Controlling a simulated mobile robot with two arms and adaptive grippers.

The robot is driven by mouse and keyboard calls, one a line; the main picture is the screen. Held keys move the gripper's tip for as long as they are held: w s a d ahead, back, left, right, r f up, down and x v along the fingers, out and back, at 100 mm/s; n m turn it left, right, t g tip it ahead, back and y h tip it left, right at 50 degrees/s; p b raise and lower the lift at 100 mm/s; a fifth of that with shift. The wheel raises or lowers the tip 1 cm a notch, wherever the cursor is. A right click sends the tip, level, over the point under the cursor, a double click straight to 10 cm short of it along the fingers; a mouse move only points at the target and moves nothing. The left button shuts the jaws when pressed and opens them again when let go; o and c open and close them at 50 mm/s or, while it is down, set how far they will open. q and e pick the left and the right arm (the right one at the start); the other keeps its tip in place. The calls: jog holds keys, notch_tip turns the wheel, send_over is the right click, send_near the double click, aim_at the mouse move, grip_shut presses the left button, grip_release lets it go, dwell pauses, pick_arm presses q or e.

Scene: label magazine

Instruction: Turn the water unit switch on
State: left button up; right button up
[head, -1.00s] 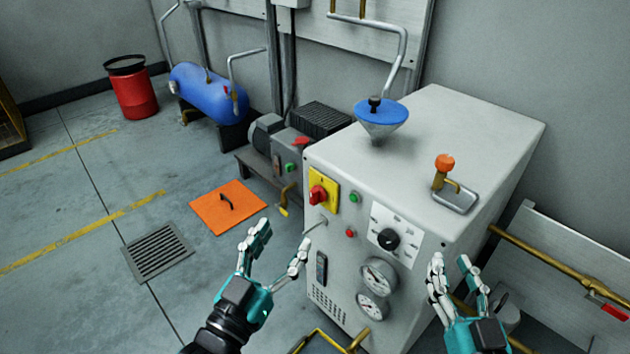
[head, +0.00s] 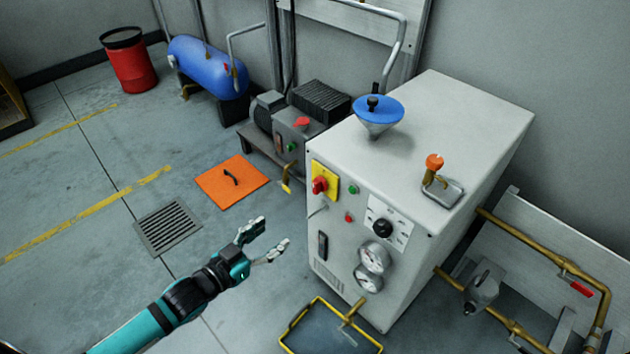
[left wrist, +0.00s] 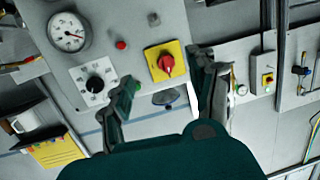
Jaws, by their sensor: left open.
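The grey cabinet (head: 455,120) stands right of centre in the head view. A red rotary switch (head: 319,185) on a yellow plate (head: 331,178) sits at the upper left of its front panel. My left gripper (head: 272,236) is open and empty, in front of and below the switch in the head view, apart from it. In the left wrist view the red switch (left wrist: 166,64) shows between the two open fingers, beyond them. The switch's on or off position cannot be read. My right gripper is in neither view.
The panel also has a black dial (head: 383,229), gauges (head: 375,257), a green button (head: 353,189) and a red button (head: 348,217). Yellow pipes (head: 535,252) run at the right. An orange plate (head: 225,185) and a floor grate (head: 165,226) lie at the left.

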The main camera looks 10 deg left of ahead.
aim_at(314, 186)
pick_arm(q)
jog(key=w+d+r+h, duration=0.1)
jog(key=w+d, duration=0.1)
jog(key=w, duration=0.2)
jog(key=w+d+m+b, duration=0.1)
jog(key=w+d, duration=0.1)
jog(key=w, duration=0.3)
jog(key=w+d+r+t+h+b, duration=0.1)
jog(key=w+d, duration=0.1)
jog(key=w, duration=0.3)
jog(key=shift+w+d+r+h, duration=0.15)
jog(key=shift+d+r+h, duration=0.15)
jog(key=shift+w+d, duration=0.35)
jog(key=shift+w, duration=0.2)
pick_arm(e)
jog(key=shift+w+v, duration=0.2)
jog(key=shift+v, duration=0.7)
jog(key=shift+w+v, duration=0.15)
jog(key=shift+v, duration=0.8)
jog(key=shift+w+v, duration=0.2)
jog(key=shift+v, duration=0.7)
pick_arm(q)
jog(key=shift+c, duration=0.3)
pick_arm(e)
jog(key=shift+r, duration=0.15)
pick_arm(q)
jog(key=c, duration=1)
